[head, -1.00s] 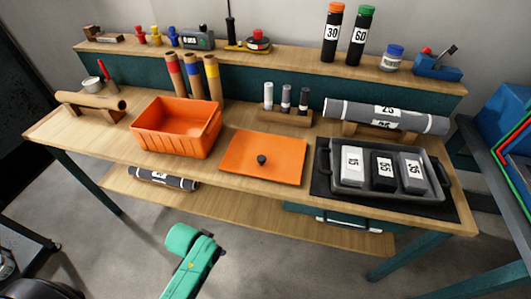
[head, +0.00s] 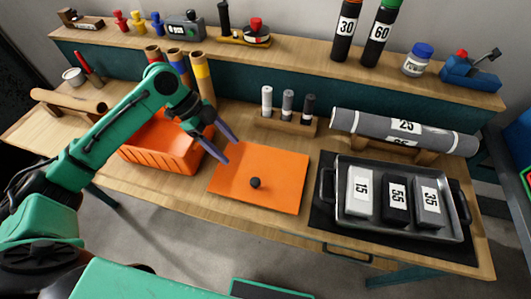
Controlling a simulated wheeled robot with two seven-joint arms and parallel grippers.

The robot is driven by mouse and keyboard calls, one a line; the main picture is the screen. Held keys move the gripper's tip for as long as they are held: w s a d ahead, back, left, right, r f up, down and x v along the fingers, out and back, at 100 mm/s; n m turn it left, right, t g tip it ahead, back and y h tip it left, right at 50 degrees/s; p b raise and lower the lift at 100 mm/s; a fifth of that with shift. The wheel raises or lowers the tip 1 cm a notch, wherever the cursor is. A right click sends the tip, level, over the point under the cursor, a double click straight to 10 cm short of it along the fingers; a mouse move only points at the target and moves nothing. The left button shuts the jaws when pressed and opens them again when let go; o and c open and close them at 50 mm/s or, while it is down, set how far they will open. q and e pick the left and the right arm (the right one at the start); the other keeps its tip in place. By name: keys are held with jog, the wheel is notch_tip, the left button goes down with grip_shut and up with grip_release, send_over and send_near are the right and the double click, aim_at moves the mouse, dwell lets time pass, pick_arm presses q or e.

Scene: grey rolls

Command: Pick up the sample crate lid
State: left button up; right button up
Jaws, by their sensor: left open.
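The sample crate lid (head: 284,178) is a flat orange panel with a small black knob (head: 255,183) near its front middle. It lies on the wooden bench top. The orange crate (head: 165,152) stands just left of it, partly hidden by my left arm. My left gripper (head: 226,143) is open and empty, with its two dark fingers above the gap between the crate and the lid's back left corner. It is apart from the knob, up and to the left of it. My right gripper is not in view.
A metal tray (head: 345,225) with numbered blocks sits right of the lid on a black mat. A grey roll (head: 403,131) and a holder with small cylinders (head: 285,122) stand behind. Bare bench lies around the lid.

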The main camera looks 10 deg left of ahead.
aim_at(255, 181)
pick_arm(q)
jog(key=s+d+f+p, duration=0.1)
jog(key=d+f, duration=0.1)
jog(key=s+d+f, duration=0.2)
jog(key=shift+s+d+f+p, duration=0.15)
jog(key=shift+s+f+p, duration=0.1)
jog(key=shift+p, duration=0.15)
jog(key=shift+w+d+f, duration=0.25)
jog(key=shift+d+f, duration=0.05)
jog(key=shift+f, duration=0.35)
jog(key=shift+w+d+f, duration=0.25)
jog(key=shift+f, duration=0.35)
jog(key=p+x, duration=0.2)
jog(key=x, duration=0.2)
jog(key=shift+f, duration=0.2)
jog(key=shift+s+d+f, duration=0.1)
jog(key=shift+d+f, duration=0.05)
jog(key=shift+f, duration=0.05)
jog(key=shift+c, duration=0.7)
jog(key=c, duration=1)
grip_shut()
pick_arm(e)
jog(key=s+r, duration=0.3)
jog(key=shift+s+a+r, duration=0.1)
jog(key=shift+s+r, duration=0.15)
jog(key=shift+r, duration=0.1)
pick_arm(q)
jog(key=shift+r, duration=0.1)
